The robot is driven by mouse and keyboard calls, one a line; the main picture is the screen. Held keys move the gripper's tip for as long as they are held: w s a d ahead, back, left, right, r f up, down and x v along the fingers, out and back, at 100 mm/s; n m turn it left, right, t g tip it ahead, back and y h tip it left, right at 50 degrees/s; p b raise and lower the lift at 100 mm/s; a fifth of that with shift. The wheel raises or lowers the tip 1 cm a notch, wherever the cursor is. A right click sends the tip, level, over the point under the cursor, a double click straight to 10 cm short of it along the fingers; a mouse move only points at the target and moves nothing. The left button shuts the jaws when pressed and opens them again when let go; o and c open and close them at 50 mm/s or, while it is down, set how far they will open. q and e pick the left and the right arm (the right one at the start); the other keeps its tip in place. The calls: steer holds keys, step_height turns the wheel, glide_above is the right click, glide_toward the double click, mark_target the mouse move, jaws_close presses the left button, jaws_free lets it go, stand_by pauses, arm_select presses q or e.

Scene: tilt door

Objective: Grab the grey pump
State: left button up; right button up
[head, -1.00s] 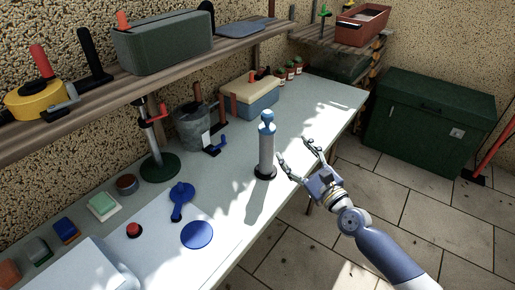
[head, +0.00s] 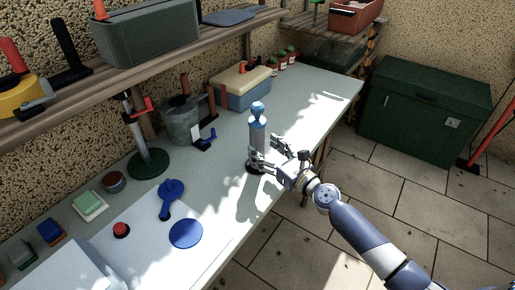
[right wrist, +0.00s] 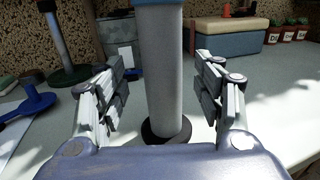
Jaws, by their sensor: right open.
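The grey pump (head: 257,137) stands upright on the workbench, with a blue top and a dark round base. In the right wrist view its grey body (right wrist: 160,75) rises between the two fingers, with a gap on each side. My right gripper (head: 270,152) is open around the lower part of the pump, coming from the right. In the right wrist view the right gripper (right wrist: 165,95) shows both fingers spread and apart from the body. The pump's top is cut off there. My left gripper is not in view.
The workbench (head: 315,100) has free room right of the pump. A metal bucket (head: 181,122), a cream and blue box (head: 241,88) and a green-based stand (head: 148,163) are behind or left. Blue flat parts (head: 186,233) lie in front. A green chest (head: 425,110) stands at right.

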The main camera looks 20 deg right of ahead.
mark_target(262, 146)
steer(key=x, duration=0.4)
steer(key=shift+w+d+f+b, duration=0.1)
steer(key=shift+w+f+b, duration=0.15)
steer(key=shift+w+b, duration=0.05)
steer(key=shift+s, duration=0.1)
steer(key=shift+r, duration=0.1)
steer(key=c, duration=1.3)
